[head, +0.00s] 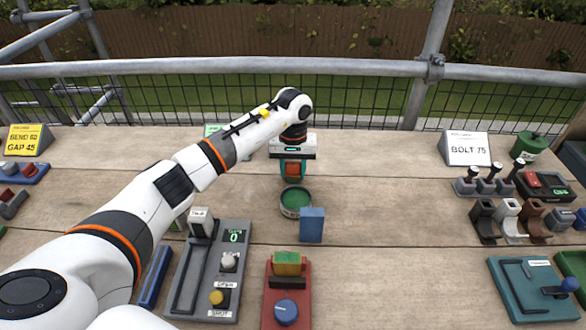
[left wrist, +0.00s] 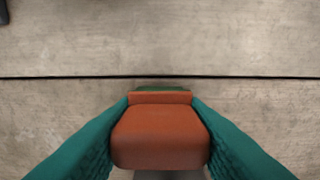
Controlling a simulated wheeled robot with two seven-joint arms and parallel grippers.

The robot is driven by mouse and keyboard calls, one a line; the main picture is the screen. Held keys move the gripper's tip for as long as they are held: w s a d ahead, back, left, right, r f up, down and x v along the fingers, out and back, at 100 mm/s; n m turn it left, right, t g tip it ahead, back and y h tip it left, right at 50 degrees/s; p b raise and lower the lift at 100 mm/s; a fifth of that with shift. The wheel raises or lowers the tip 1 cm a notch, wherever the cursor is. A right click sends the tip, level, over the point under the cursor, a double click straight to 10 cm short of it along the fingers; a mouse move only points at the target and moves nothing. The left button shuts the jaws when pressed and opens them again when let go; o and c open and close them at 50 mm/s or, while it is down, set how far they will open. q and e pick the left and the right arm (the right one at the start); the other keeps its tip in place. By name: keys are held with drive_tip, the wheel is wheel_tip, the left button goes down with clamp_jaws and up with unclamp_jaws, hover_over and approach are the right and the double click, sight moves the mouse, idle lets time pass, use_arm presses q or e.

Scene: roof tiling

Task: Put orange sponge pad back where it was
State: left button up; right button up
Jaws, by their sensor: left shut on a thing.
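My left gripper (head: 293,172) reaches over the middle of the wooden table and points down. Its teal fingers are shut on the orange sponge pad (left wrist: 160,136), one finger on each side. In the head view the pad (head: 292,170) shows as a small orange patch between the fingers, just behind and above a round green dish (head: 295,201). In the left wrist view bare wood lies beyond the pad. A bit of green shows just past the pad's far edge there. My right gripper is not in view.
A blue block (head: 312,225) stands just in front of the dish. A red device (head: 286,305) with a blue knob and a grey panel (head: 207,280) stand nearer. Levers and cups (head: 505,215) crowd the right. A "BOLT 75" sign (head: 466,148) stands at back right. The wood right of centre is clear.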

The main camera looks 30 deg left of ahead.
sight(293, 163)
use_arm(q)
drive_tip(key=shift+f, duration=0.15)
drive_tip(key=o, duration=0.9)
drive_tip(key=shift+r, duration=0.45)
wheel_tip(293, 163, up, 12)
drive_tip(key=shift+f+b, duration=0.25)
drive_tip(key=shift+b, duration=0.45)
